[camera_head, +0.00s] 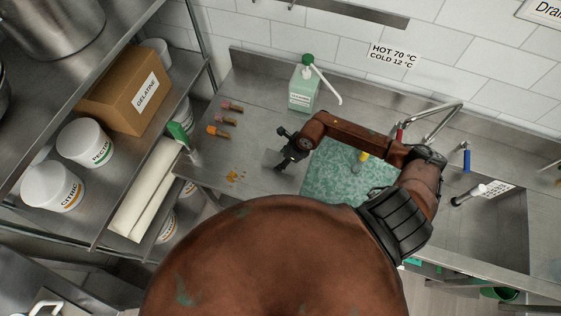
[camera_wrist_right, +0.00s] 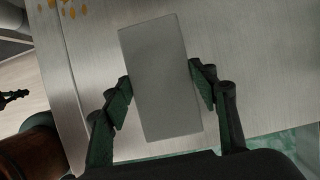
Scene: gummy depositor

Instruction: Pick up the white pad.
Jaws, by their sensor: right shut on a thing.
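The white pad (camera_wrist_right: 160,78) is a flat rectangle that looks grey in this light. In the right wrist view it stands between the two fingers of my right gripper (camera_wrist_right: 160,85), which is shut on its long sides. In the head view my right gripper (camera_head: 284,158) is over the steel counter, left of the green speckled mat. The pad shows there as a small grey patch (camera_head: 271,159) at the fingertips. I cannot tell whether the pad touches the counter.
A soap pump bottle (camera_head: 304,90) stands behind the gripper. Several small orange-capped pieces (camera_head: 222,118) and orange crumbs (camera_head: 236,176) lie on the counter to the left. The green mat (camera_head: 345,180) and tap (camera_head: 435,120) are to the right. A shelf with a gelatine box (camera_head: 118,100) is left.

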